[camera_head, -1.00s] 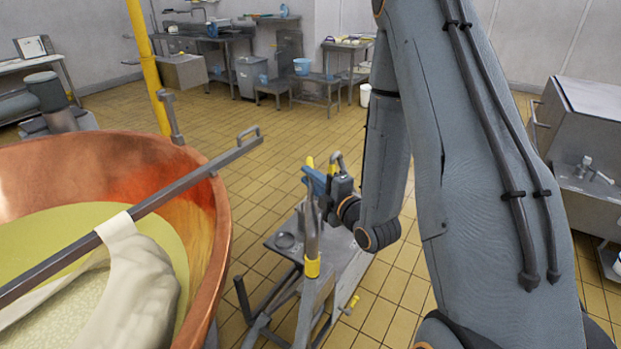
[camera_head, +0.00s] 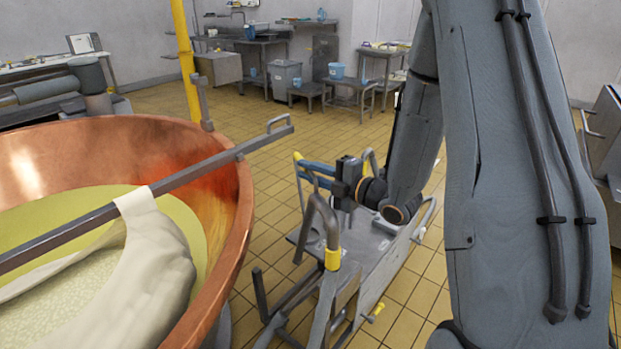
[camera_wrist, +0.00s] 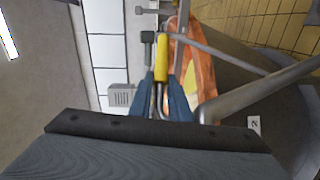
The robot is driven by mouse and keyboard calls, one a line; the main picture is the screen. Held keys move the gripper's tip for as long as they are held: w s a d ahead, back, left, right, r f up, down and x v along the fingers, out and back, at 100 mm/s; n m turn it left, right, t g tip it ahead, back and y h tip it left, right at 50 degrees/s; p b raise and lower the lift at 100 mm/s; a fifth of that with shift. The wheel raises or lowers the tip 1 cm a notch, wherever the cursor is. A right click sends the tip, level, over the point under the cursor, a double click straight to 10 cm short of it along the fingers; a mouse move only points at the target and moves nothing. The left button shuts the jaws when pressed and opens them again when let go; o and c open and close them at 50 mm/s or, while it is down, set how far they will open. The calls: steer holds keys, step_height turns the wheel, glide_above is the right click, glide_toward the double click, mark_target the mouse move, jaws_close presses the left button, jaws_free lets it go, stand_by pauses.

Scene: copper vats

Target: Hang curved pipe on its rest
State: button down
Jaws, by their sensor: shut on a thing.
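My gripper (camera_head: 308,171) is at the middle of the head view, its blue fingers pointing left above a metal cart (camera_head: 385,262). It is shut on a slim grey curved pipe with a yellow sleeve (camera_head: 298,170). In the wrist view the yellow sleeve (camera_wrist: 161,60) shows just beyond the fingertips (camera_wrist: 163,85), with thin bent metal between the fingers. Just below and in front of my gripper, in the head view, stands a hooked grey tube with a yellow band (camera_head: 332,258). I cannot tell whether the held pipe touches it, nor which part is the rest.
A large copper vat (camera_head: 215,255) stands at the left, with a bar (camera_head: 170,185) and white cloth (camera_head: 150,260) across it. A yellow pole (camera_head: 185,60) rises behind it. Tables and a grey bin (camera_head: 284,78) stand at the back. Tiled floor lies open behind the cart.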

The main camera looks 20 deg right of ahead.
steer(key=shift+w+f+n+g+y+b, duration=0.15)
steer(key=shift+w+f+n+y+b, duration=0.1)
steer(key=shift+f+b, duration=0.35)
steer(key=shift+w+f+n+g+y+b, duration=0.15)
steer(key=shift+f+n+y+b, duration=0.1)
steer(key=shift+f+b, duration=0.3)
steer(key=d+f+n+g+y+b, duration=0.3)
steer(key=f+n+g+b, duration=0.1)
steer(key=f+b, duration=0.5)
steer(key=shift+s+f+g+y+b, duration=0.2)
steer(key=shift+g+y+b, duration=0.3)
steer(key=shift+b, duration=0.9)
step_height(320, 180, down, 15)
steer(key=b, duration=1.2)
steer(key=shift+f+n, duration=0.15)
steer(key=shift+n, duration=0.25)
steer(key=shift+a+f, duration=0.1)
steer(key=shift+f, duration=0.2)
steer(key=c, duration=1.6)
jaws_free()
steer(key=shift+f, duration=0.1)
steer(key=shift+o, duration=0.2)
